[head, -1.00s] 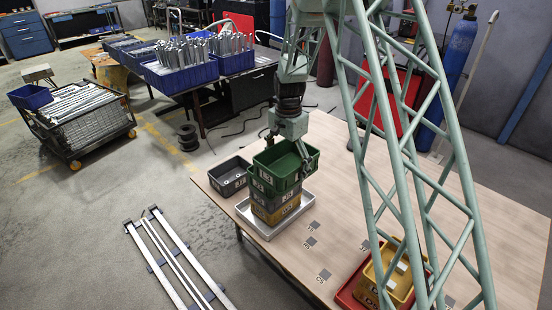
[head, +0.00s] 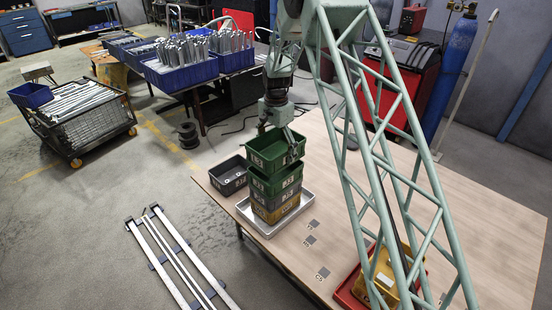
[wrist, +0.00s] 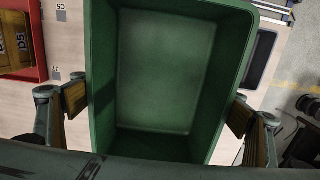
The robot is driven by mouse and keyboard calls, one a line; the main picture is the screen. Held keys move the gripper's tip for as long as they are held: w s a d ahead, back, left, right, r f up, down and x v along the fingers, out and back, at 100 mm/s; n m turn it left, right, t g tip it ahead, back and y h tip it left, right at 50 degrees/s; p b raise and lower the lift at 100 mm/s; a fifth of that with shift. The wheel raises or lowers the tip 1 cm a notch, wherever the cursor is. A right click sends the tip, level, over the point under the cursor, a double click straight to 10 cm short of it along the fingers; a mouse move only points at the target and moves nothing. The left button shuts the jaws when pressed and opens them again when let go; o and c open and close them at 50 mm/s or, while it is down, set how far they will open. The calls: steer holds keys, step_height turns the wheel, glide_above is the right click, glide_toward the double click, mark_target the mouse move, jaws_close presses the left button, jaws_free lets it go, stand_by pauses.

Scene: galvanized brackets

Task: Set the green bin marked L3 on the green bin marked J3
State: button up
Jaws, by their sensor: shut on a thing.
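The upper green bin (head: 274,152), taken as L3, is empty and level in the head view; its label is too small to read surely. My gripper (head: 278,143) is shut on it, with fingers at opposite sides. The wrist view looks into the green bin (wrist: 165,75) between the padded fingers. A second green bin (head: 277,186), apparently J3, is directly below it, its inside hidden. The upper bin looks lined up with it; I cannot tell whether they touch.
The stack stands on a silver tray (head: 262,231) on the wooden table (head: 440,215). A dark grey bin (head: 228,176) with small pieces stands close left. A yellow bin (head: 385,275) sits on a red tray (head: 347,292) at right. The table between has only flat markers.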

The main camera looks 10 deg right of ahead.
steer(key=shift+f+p, duration=0.5)
steer(key=shift+f, duration=1.2)
steer(key=shift+f+b, duration=0.55)
steer(key=shift+f, duration=0.1)
steer(key=o, duration=0.8)
steer(key=shift+r, duration=0.15)
